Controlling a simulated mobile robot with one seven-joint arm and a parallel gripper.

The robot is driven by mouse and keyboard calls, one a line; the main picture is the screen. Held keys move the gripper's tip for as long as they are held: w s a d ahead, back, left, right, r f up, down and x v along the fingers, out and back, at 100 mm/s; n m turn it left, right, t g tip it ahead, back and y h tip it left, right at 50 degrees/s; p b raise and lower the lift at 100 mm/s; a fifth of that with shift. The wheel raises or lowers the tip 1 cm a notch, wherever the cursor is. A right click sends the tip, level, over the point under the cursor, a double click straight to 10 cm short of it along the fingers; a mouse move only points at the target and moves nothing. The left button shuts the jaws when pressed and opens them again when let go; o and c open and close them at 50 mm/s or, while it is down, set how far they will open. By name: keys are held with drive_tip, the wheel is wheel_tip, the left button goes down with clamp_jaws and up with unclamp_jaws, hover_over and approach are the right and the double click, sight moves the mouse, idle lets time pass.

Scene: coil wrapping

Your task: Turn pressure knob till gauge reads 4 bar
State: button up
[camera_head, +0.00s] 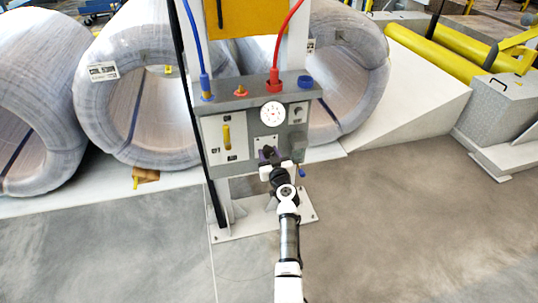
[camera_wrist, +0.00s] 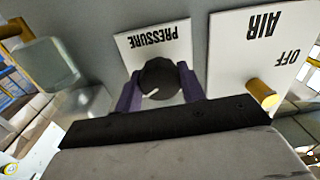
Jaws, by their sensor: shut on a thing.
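The black pressure knob (camera_wrist: 160,78) sits under the PRESSURE label (camera_wrist: 153,43), which appears upside down in the wrist view. A pale mark shows on the knob's face. My gripper (camera_wrist: 158,92) has its two purple fingers on either side of the knob, shut on it. In the head view my gripper (camera_head: 268,160) is at the lower middle of the grey control panel (camera_head: 242,95) and mostly hides the knob. The round white gauge (camera_head: 273,113) is just above the knob; its needle is too small to read.
A yellow lever (camera_head: 227,136) is on the white AIR plate (camera_wrist: 243,60), left of the knob in the head view. A blue hose (camera_head: 193,35) and a red hose (camera_head: 286,35) run up from the panel. Large wrapped coils (camera_head: 95,95) stand behind. The floor (camera_head: 400,220) to the right is clear.

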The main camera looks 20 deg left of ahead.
drive_tip(key=m+b, duration=0.3)
drive_tip(key=m, duration=0.2)
drive_tip(key=shift+f, duration=0.15)
drive_tip(key=m, duration=0.7)
drive_tip(key=shift+b, duration=0.4)
drive_tip(key=m+p, duration=0.1)
drive_tip(key=m, duration=0.5)
drive_tip(key=shift+m+t, duration=0.3)
drive_tip(key=m+p, duration=0.1)
drive_tip(key=m, duration=0.4)
drive_tip(key=shift+m+h+p, duration=0.3)
drive_tip(key=o, duration=1)
drive_tip(key=shift+c, duration=0.2)
